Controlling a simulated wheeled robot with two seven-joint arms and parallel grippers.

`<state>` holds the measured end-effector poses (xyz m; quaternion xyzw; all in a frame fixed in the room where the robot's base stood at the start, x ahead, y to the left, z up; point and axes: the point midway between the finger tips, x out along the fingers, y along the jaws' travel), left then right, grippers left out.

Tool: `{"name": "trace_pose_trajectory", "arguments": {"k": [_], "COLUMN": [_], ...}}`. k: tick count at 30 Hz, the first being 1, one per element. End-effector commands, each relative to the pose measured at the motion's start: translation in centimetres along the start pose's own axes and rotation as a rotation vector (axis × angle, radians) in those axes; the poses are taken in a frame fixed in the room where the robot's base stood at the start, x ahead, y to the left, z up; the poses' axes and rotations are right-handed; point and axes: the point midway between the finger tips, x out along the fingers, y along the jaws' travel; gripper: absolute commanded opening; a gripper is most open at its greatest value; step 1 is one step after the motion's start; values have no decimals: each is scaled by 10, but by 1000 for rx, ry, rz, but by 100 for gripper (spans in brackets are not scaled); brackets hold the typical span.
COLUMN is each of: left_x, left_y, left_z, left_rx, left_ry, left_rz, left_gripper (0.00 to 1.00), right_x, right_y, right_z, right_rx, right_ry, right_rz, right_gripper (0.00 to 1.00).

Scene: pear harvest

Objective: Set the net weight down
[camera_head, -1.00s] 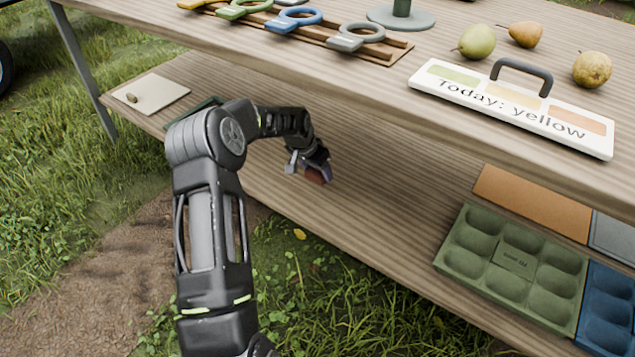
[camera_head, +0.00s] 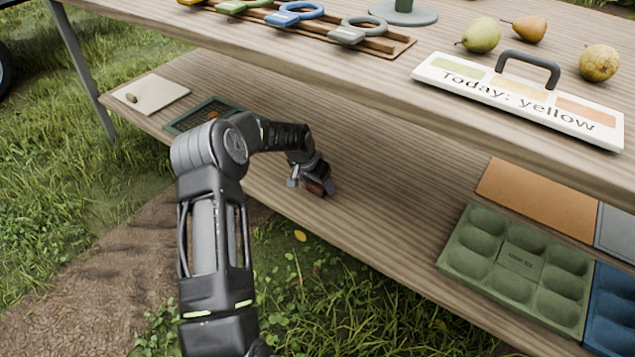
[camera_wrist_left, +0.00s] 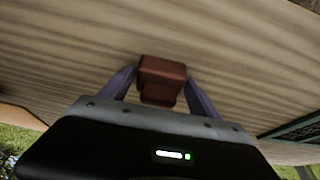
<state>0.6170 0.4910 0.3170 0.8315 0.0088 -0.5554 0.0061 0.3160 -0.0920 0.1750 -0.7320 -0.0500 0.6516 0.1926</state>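The net weight (camera_wrist_left: 162,80) is a small reddish-brown block between the two fingers of my left gripper in the left wrist view. My left gripper (camera_head: 318,186) is over the lower shelf (camera_head: 385,215) near its front edge, with the block (camera_head: 315,187) at its fingertips in the head view. Both fingers appear to touch the block's sides. I cannot tell whether the block touches the shelf. A dark green net tray (camera_head: 205,108) lies on the shelf to the left, partly behind my arm; it also shows at the right edge of the left wrist view (camera_wrist_left: 296,130). My right gripper is out of view.
The upper tabletop overhangs the shelf and holds coloured ring tools (camera_head: 295,17), a "Today: yellow" sign (camera_head: 440,72) and pears (camera_head: 480,36). A white board (camera_head: 165,90) lies at the shelf's far left. A green moulded tray (camera_head: 470,245) is at right. The shelf between is bare.

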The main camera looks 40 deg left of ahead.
Motion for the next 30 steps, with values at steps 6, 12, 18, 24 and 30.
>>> {"name": "trace_pose_trajectory", "arguments": {"k": [6, 12, 18, 24, 30], "left_x": [0, -3, -24, -65, -104], "left_y": [0, 0, 0, -1, -1], "left_z": [0, -1, -3, -4, -2], "left_rx": [0, 0, 0, -1, -1], "left_ry": [0, 0, 1, 2, 0], "left_rz": [0, 0, -1, -2, -1], "left_gripper": [81, 81, 81, 81, 81], "right_x": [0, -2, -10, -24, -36], "right_y": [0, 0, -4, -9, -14], "right_z": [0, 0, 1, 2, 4], "right_rx": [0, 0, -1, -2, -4], "right_ry": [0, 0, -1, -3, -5], "right_rz": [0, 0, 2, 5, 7], "right_gripper": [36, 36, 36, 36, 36]}}
